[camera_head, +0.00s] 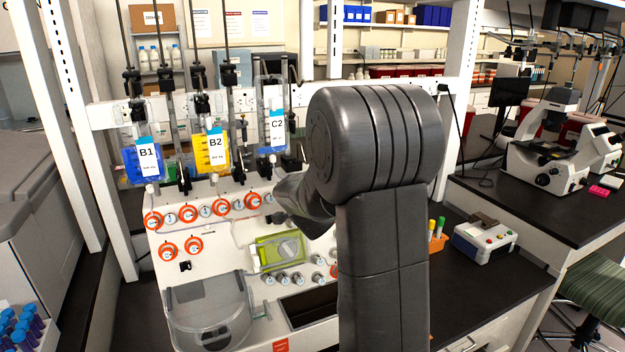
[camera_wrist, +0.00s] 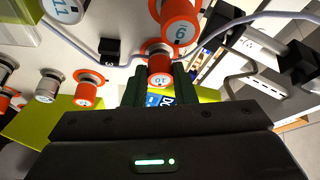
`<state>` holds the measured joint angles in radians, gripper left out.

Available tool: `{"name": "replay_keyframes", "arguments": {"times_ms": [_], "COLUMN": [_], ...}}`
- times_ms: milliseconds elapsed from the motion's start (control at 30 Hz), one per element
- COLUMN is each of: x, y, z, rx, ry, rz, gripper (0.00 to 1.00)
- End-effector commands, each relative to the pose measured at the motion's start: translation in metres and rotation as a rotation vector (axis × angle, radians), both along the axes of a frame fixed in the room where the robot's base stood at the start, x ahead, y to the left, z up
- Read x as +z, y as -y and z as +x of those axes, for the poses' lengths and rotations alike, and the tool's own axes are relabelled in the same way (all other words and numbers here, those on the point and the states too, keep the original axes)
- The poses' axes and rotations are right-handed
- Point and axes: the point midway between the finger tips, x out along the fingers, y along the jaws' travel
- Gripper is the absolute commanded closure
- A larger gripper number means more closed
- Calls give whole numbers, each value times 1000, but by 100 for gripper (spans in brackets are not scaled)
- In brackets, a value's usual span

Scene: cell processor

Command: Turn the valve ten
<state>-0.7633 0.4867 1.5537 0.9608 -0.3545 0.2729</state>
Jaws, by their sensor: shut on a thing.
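Valve ten (camera_wrist: 159,73) is an orange knob with a pale face, its number upside down in the wrist view. My gripper (camera_wrist: 160,84) is shut on it, one dark finger on each side. In the head view my grey arm hides the gripper and valve ten, and other orange valves (camera_head: 153,220) show on the white panel of the cell processor.
Another orange valve (camera_wrist: 180,28) sits close beside valve ten, with a pale tube (camera_wrist: 250,17) running past it. Orange valve (camera_wrist: 88,92) and silver knobs (camera_wrist: 48,88) are to the left. Bags B1 (camera_head: 146,160), B2 (camera_head: 213,152) and C2 (camera_head: 277,128) hang above the panel.

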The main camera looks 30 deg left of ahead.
Motion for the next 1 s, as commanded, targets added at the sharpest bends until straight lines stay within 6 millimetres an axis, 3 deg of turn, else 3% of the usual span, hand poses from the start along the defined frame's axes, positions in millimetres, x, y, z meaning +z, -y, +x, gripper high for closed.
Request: {"name": "replay_keyframes", "arguments": {"times_ms": [867, 900, 1000], "x": [2, 2, 2], "y": [0, 0, 0], "z": [1, 1, 1], "rx": [-62, -62, -62], "ry": [-108, -108, -108], "rz": [94, 94, 94], "gripper": [99, 70, 54]}}
